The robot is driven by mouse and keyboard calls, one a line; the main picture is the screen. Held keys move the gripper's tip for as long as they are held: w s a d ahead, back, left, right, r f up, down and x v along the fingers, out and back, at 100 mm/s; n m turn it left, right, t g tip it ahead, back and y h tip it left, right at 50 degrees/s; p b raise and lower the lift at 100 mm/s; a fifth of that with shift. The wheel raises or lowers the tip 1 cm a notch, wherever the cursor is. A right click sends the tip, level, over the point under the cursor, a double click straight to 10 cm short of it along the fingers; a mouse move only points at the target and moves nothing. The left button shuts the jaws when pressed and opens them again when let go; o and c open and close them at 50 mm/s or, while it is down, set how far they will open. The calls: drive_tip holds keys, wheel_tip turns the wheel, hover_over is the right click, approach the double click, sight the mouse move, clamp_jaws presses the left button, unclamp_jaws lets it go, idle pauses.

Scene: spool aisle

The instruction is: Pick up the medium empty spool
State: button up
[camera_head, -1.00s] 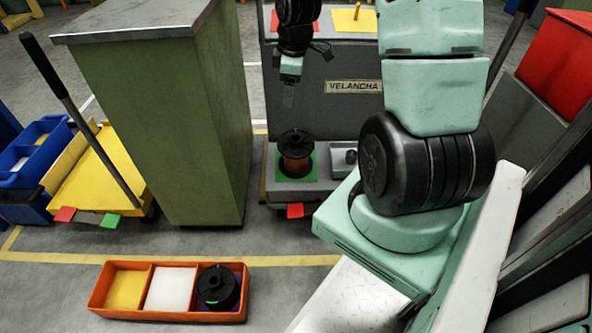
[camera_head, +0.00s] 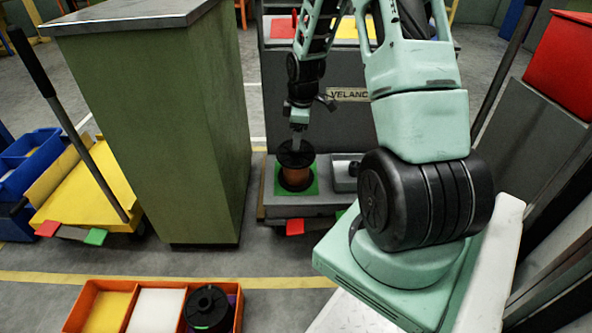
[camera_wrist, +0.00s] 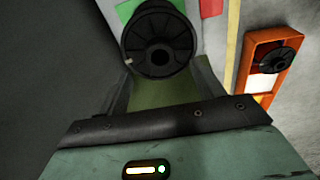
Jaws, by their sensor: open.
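A spool (camera_head: 296,168) with black flanges and a copper-brown middle stands upright on a green square (camera_head: 312,189) on the grey machine's low ledge. Its black round end with a centre hole fills the upper middle of the wrist view (camera_wrist: 160,40). A second spool (camera_head: 207,306), black, sits in the right compartment of the orange tray (camera_head: 237,318); the tray also shows in the wrist view (camera_wrist: 246,60). My gripper (camera_head: 298,138) is open, pointing down just above the copper-brown spool. Its fingers are small in the head view, so contact with the spool's top cannot be told.
The grey machine (camera_head: 275,110) rises right behind the spool. A green cabinet (camera_head: 165,120) stands close on the left, and a yellow cart (camera_head: 80,190) beyond it. A grey fitting (camera_head: 343,176) sits right of the spool. Floor is free between ledge and tray.

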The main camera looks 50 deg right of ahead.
sight(296, 163)
drive_tip(key=f+b, duration=0.2)
drive_tip(key=f, duration=0.1)
drive_tip(key=f+b, duration=0.2)
drive_tip(key=shift+w+d+f, duration=0.15)
drive_tip(key=shift+w+d, duration=0.05)
drive_tip(key=shift+w, duration=0.15)
clamp_jaws()
drive_tip(key=shift+r+p, duration=0.35)
drive_tip(key=shift+p, duration=0.05)
